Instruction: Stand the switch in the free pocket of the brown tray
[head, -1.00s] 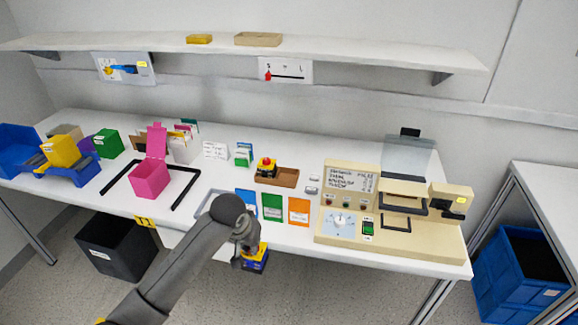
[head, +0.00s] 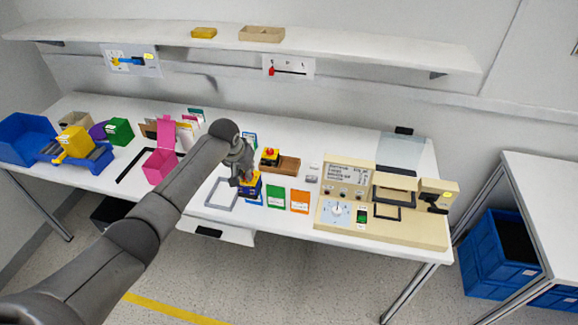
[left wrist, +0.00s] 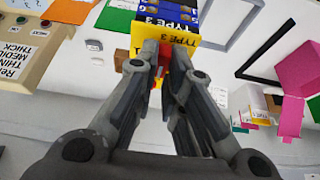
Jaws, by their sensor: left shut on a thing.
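My left gripper (head: 246,178) is shut on the switch (head: 250,190), a blue and black block with a yellow part. In the left wrist view the switch (left wrist: 190,36) shows a yellow face marked TYPE 3, beyond the fingers (left wrist: 165,58). The gripper is over the front part of the table, in front and to the left of the brown tray (head: 289,166). A yellow block with a red top (head: 270,156) stands in the tray's left pocket; the right pocket looks empty. In the left wrist view the tray is mostly hidden behind the switch and fingers. My right gripper is out of view.
Green (head: 275,197) and orange (head: 299,201) cards lie in front of the tray. A beige machine (head: 400,231) stands to the right. A grey frame (head: 212,199) and pink box (head: 160,164) are to the left. A shelf (head: 350,51) hangs above.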

